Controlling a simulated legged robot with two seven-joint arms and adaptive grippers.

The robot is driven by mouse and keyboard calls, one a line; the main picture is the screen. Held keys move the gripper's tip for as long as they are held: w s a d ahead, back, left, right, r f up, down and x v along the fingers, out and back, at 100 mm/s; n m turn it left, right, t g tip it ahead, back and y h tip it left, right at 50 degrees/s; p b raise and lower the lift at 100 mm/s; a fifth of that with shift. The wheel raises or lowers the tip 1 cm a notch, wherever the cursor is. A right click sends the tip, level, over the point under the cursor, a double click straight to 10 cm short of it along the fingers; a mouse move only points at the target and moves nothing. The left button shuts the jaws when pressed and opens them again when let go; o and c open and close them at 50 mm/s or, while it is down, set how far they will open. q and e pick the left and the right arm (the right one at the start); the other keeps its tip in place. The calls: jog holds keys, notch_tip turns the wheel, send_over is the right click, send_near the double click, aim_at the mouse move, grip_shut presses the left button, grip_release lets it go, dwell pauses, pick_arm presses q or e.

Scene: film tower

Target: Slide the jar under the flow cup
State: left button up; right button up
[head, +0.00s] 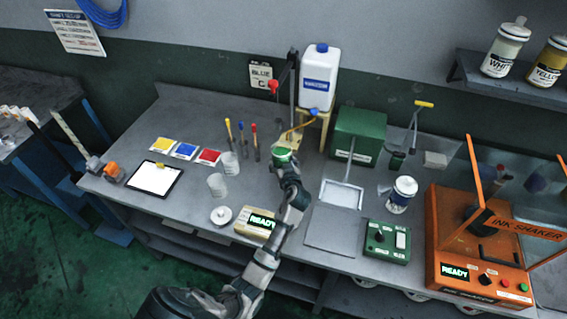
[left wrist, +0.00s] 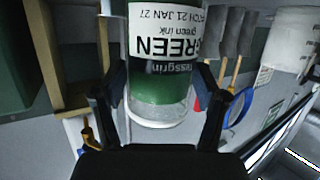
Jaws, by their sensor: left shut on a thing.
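My left gripper (head: 287,169) is shut on the jar of green ink (head: 282,154), near the middle back of the bench. In the left wrist view the jar (left wrist: 160,85) stands between the two fingers, its GREEN label upside down in the picture, with clear glass beyond the green ink. I cannot tell whether the jar touches the bench. Behind it are a dark upright stand (head: 293,92) with a red knob and a yellow tube by the white bottle (head: 319,78). I cannot clearly single out the flow cup. My right gripper is out of view.
A green box (head: 357,134) stands right of the jar. Brushes (head: 254,140) and clear beakers (head: 230,163) stand to its left. The orange ink shaker (head: 480,250) fills the right end.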

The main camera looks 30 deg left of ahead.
pick_arm(q)
jog(key=shift+d, duration=0.15)
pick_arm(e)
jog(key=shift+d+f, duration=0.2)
pick_arm(q)
jog(key=o, duration=1.6)
jog(key=shift+w+a+f, duration=0.1)
jog(key=shift+a+f, duration=0.1)
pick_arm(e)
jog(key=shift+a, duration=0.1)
pick_arm(q)
jog(key=shift+d, duration=0.1)
jog(key=shift+s+d, duration=0.2)
jog(key=v, duration=1.1)
jog(key=shift+s+d+r, duration=0.15)
jog(key=shift+s, duration=0.05)
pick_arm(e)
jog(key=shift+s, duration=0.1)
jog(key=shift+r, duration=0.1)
